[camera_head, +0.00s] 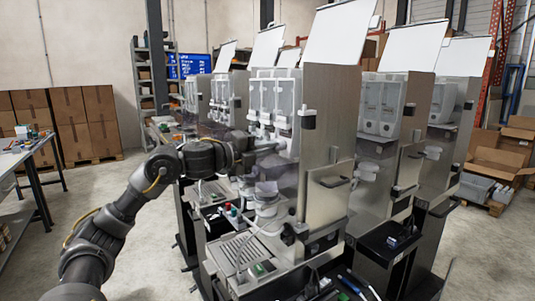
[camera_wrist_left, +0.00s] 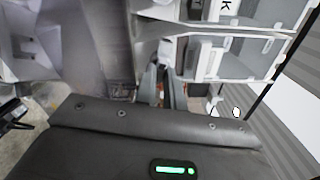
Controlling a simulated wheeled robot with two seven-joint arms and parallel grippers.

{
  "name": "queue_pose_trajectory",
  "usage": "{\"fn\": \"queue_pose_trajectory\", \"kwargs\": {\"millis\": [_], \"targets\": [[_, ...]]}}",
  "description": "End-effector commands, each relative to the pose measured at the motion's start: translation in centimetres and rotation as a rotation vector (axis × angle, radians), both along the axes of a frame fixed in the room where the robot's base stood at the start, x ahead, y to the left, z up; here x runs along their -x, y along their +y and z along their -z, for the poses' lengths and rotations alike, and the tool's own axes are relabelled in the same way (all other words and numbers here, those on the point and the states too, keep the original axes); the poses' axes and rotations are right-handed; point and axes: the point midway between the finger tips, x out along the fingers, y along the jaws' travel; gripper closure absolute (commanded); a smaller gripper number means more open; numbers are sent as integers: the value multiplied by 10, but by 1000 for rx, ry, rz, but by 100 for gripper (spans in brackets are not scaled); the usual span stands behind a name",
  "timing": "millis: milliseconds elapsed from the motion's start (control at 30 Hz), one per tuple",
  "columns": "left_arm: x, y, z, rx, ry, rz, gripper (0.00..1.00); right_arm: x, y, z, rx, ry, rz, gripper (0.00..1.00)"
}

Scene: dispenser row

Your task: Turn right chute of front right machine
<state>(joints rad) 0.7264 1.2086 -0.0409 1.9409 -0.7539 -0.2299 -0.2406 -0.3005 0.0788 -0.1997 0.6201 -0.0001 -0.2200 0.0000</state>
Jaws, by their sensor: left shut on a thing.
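The front machine (camera_head: 325,130) stands before me with white hoppers (camera_head: 272,95) high on its face. Small white chutes (camera_head: 281,127) sit below the hoppers. My left gripper (camera_head: 268,146) reaches in from the left at chute height and is shut on one white chute. In the left wrist view the fingers (camera_wrist_left: 165,88) point away from me to a white part under a bin marked with a letter K (camera_wrist_left: 222,12). The arm and gripper partly hide the chute, so its turn angle is hard to tell. My right gripper is out of view.
Below the gripper are a metal drip grate (camera_head: 240,252) and a pale funnel-like part (camera_head: 266,198). More machines (camera_head: 395,130) stand close on the right. A workbench (camera_head: 25,155) is at the left, with open floor between.

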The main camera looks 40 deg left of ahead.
Motion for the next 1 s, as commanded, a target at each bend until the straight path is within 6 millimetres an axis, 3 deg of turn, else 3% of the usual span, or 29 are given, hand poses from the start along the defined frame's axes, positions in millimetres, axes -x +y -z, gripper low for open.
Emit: {"fn": "queue_pose_trajectory", "kwargs": {"millis": [1000], "targets": [[-1,1,4,-918,-273,2,100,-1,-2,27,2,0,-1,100]]}}
